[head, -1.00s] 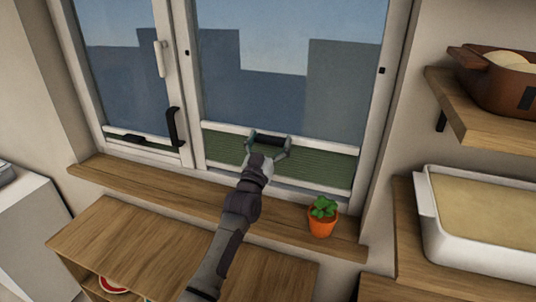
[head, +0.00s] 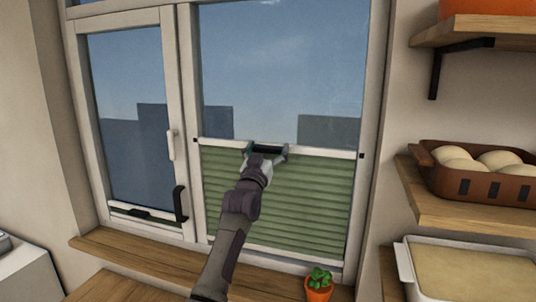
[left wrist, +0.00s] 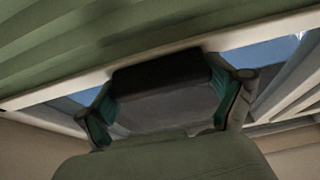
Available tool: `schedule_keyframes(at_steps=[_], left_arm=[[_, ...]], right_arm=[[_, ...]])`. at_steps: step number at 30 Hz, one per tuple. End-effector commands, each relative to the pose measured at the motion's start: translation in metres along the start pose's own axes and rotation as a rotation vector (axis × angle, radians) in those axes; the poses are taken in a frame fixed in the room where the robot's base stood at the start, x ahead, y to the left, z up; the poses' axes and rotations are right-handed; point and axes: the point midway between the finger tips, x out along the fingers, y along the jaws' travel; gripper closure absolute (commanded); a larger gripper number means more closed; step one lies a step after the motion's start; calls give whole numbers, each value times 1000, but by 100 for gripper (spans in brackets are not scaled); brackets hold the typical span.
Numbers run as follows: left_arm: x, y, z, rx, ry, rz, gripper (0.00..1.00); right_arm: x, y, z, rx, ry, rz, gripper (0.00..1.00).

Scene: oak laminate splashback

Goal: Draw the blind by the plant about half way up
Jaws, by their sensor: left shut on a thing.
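The green pleated blind (head: 300,205) covers the lower part of the right window pane, above the plant. Its white top rail (head: 325,151) is roughly half way up the pane, with clear glass above. My left gripper (head: 266,150) is shut on the black handle (head: 270,149) at the middle of that rail. The left wrist view shows the handle (left wrist: 165,78) between the two fingers, with the rail and green pleats (left wrist: 60,45) beside it. The small plant in an orange pot (head: 318,288) stands on the sill below. My right gripper is not in view.
A second blind (head: 145,218) lies folded low on the left pane, by a black handle (head: 180,203). Wooden shelves (head: 470,205) on the right hold a brown dish of rolls (head: 480,180) and a white tray (head: 405,270). The glass above the rail is clear of objects.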

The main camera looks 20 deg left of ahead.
Motion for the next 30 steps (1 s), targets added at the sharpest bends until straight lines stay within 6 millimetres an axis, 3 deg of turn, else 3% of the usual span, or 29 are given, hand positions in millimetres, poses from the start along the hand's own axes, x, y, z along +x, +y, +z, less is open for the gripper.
schedule_keyframes(at_steps=[9, 10, 11, 23, 30], left_arm=[[1, -1, -4, 1, 7, -1, 69], [1, 0, -3, 1, 7, -1, 4], [1, 0, -3, 1, 6, -1, 0], [-3, 0, 0, 1, 1, -1, 0], [-32, 0, 1, 1, 1, -1, 0]], right_arm=[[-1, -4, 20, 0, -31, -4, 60], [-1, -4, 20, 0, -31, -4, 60], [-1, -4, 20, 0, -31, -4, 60], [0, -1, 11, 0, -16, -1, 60], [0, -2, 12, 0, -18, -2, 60]])
